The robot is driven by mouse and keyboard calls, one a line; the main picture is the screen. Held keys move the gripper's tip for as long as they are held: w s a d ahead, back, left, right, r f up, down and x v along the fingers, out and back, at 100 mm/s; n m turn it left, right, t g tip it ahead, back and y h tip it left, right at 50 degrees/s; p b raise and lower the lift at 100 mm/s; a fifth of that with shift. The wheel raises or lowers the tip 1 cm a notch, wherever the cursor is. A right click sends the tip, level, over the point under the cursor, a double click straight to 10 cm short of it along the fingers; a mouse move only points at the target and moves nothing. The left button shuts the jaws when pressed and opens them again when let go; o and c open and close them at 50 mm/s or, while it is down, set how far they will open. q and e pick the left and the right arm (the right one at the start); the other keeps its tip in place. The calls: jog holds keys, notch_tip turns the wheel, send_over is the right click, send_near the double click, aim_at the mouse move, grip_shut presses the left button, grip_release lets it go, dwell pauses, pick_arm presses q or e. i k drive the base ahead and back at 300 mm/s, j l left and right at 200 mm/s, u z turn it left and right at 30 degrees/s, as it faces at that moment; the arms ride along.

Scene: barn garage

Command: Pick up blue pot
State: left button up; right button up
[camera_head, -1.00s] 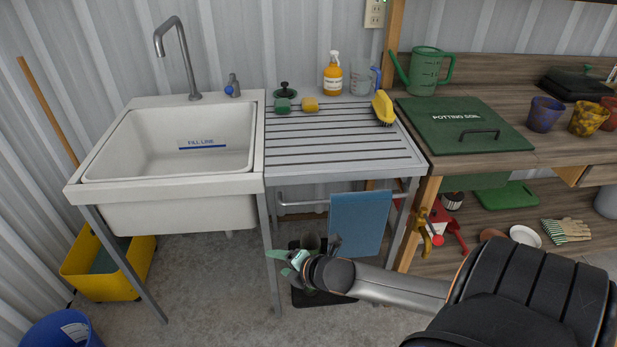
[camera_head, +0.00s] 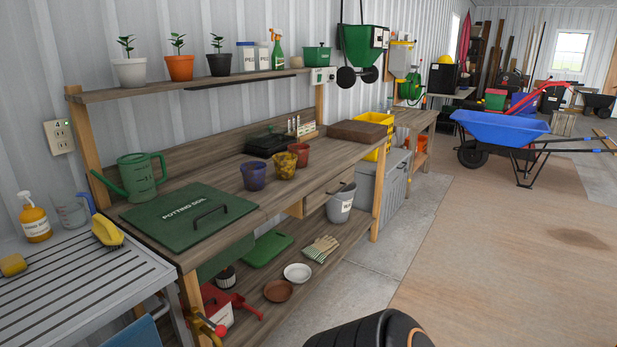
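The blue pot (camera_head: 254,176) stands upright on the wooden potting bench (camera_head: 232,176), right of the green potting soil lid (camera_head: 187,215). A yellow patterned pot (camera_head: 285,165) and a red pot (camera_head: 299,154) stand just beyond it in a row. No gripper shows in the head view. Only a dark rounded part of my own arm shows at the bottom edge, well apart from the pot.
A green watering can (camera_head: 138,176) and a black tray (camera_head: 269,143) are also on the bench. Potted seedlings stand on the shelf (camera_head: 190,86) above. A slatted drainboard (camera_head: 75,280) adjoins at left. Open floor (camera_head: 480,240) lies right, with a blue wheelbarrow (camera_head: 500,127) beyond.

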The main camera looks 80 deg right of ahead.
aim_at(253, 172)
jog(key=z, duration=1.55)
jog(key=i+l+z, duration=0.1)
jog(key=i+z, duration=0.2)
jog(key=i, duration=0.15)
jog(key=i+z, duration=0.3)
jog(key=i, duration=0.2)
jog(key=u, duration=2.25)
jog(key=k+l, duration=0.1)
jog(key=l, duration=0.35)
jog(key=k+l+z, duration=0.1)
jog(key=l, duration=0.35)
jog(key=k+l, duration=0.1)
jog(key=l, duration=0.35)
jog(key=k+l+z, duration=0.1)
jog(key=l, duration=0.35)
